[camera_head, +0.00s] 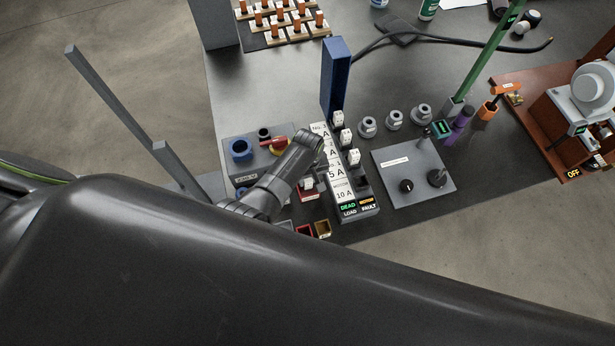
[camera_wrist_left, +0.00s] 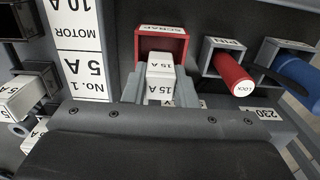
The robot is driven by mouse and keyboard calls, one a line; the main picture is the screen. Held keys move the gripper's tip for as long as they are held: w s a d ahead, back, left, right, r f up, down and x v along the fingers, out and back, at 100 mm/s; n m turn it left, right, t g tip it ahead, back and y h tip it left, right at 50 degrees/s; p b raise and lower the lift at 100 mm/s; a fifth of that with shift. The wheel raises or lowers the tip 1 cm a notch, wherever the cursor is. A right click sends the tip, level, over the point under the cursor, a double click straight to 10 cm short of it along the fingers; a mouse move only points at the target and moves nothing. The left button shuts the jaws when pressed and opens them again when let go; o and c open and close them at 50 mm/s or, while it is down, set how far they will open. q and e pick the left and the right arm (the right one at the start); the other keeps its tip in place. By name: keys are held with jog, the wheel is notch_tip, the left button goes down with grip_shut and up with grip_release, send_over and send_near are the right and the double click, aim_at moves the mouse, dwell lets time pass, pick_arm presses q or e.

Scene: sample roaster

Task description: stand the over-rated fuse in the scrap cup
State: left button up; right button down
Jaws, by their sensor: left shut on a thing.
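My left gripper (camera_wrist_left: 160,84) is shut on a white fuse (camera_wrist_left: 160,67) marked 15 A. In the left wrist view the fuse overlaps the near part of the red scrap cup (camera_wrist_left: 162,38), whose label is upside down. I cannot tell whether its lower end is above or inside the cup. In the head view my left gripper (camera_head: 312,178) is beside the left edge of the fuse block (camera_head: 341,186); my own arm partly hides that spot. My right gripper is not in view.
In the left wrist view, a red pin (camera_wrist_left: 232,76) and a blue cylinder (camera_wrist_left: 298,72) stand in grey holders right of the cup. The labelled fuse block (camera_wrist_left: 78,45) is on the left. A tall blue post (camera_head: 336,75) and a grey switch panel (camera_head: 412,172) stand nearby.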

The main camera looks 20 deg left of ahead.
pick_arm(q)
jog(key=shift+f+b, duration=1.1)
jog(key=shift+f, duration=0.35)
jog(key=o, duration=1.1)
jog(key=shift+c, duration=0.2)
jog(key=shift+w+r, duration=0.1)
jog(key=shift+r, duration=0.2)
notch_tip(320, 180, up, 17)
jog(key=p, duration=0.1)
jog(key=shift+s+f, duration=0.2)
